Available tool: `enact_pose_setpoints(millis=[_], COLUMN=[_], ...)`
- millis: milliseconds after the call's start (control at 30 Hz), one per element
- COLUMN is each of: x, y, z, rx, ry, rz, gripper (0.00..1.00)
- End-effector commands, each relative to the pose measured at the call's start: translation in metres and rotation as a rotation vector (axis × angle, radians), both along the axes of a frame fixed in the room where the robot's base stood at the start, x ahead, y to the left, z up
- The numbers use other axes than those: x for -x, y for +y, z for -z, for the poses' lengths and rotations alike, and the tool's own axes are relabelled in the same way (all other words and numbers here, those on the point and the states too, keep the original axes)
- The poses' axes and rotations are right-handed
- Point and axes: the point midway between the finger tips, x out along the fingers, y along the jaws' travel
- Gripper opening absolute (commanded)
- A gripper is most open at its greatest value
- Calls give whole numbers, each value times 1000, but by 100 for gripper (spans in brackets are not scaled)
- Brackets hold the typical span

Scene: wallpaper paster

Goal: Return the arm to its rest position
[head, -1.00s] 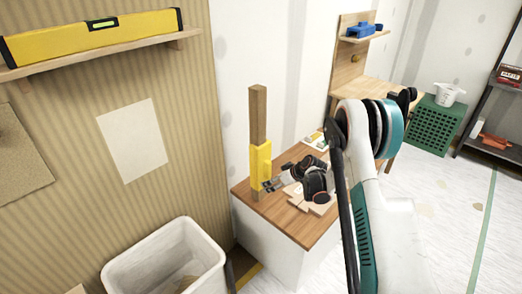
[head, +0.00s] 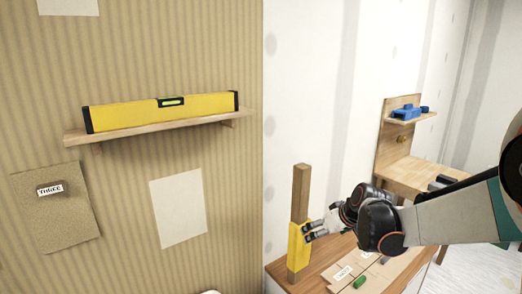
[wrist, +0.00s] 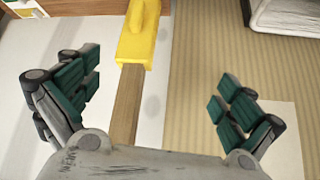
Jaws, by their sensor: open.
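My gripper (head: 311,231) is open and empty, just right of a yellow sleeve-like block (head: 299,246) in the head view. The block sits around the lower part of an upright wooden post (head: 301,181). In the wrist view my spread fingers, with green pads (wrist: 156,80), show on either side of the post (wrist: 127,100). The yellow block (wrist: 137,38) lies ahead between them, with no finger closed on it. The exact gap to it is unclear. My arm reaches in from the right.
The post stands on a wooden-topped bench (head: 318,276) bearing labelled cards and a green item (head: 360,283). A shelf (head: 160,130) on the left wall holds a yellow spirit level (head: 160,112). A wooden workstation (head: 425,170) stands behind my arm.

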Motion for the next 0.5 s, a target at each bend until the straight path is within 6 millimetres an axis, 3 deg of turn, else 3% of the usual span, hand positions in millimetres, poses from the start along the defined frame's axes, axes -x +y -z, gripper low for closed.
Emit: enact_pose_setpoints(millis=[200,500], x=[64,154], y=[5,6], z=[-45,-80], rx=[9,21], ry=[19,36], rz=[70,169], gripper=[100,100])
